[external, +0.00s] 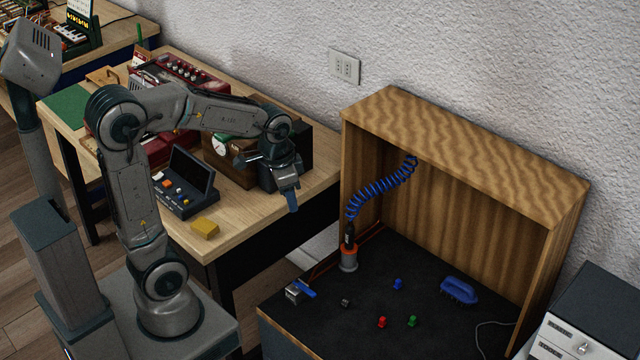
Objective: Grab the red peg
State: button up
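The red peg (382,322) is small and stands on the dark floor of an open wooden cabinet (465,150), near its front. A green peg (412,321) is just to its right. A blue peg (398,284) is behind it, and a small black piece (346,303) is to its left. My gripper (291,206) points down at the right end of the wooden table, well up and left of the red peg and apart from it. Its tip shows blue; I cannot tell whether this is a finger or a held thing.
A blue brush (459,290) lies behind the pegs. A coiled blue hose (381,187) hangs above a grey-orange holder (348,259) at the cabinet's left. A metal piece with a blue lever (297,291) sits at the front left. The wooden table (250,228) holds several devices.

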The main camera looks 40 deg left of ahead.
jog(key=w+d+f+m+b, duration=0.4)
jog(key=w+d+f, duration=0.3)
jog(key=f, duration=0.2)
jog(key=m+g+b, duration=0.2)
jog(key=m+b, duration=0.5)
send_over(383, 318)
jog(key=f, duration=2.5)
jog(key=shift+s+d, duration=0.3)
jog(key=shift+s, duration=0.05)
jog(key=shift+w+a+f+b, duration=0.1)
jog(key=shift+f+b, duration=0.05)
jog(key=shift+f, duration=0.85)
jog(key=shift+w+a+f+b, duration=0.1)
jog(key=shift+w+f+b, duration=0.05)
jog(key=shift+f, duration=0.9)
jog(key=shift+w+a+f+b, duration=0.1)
jog(key=shift+f+b, duration=0.05)
jog(key=shift+f, duration=0.85)
grip_shut()
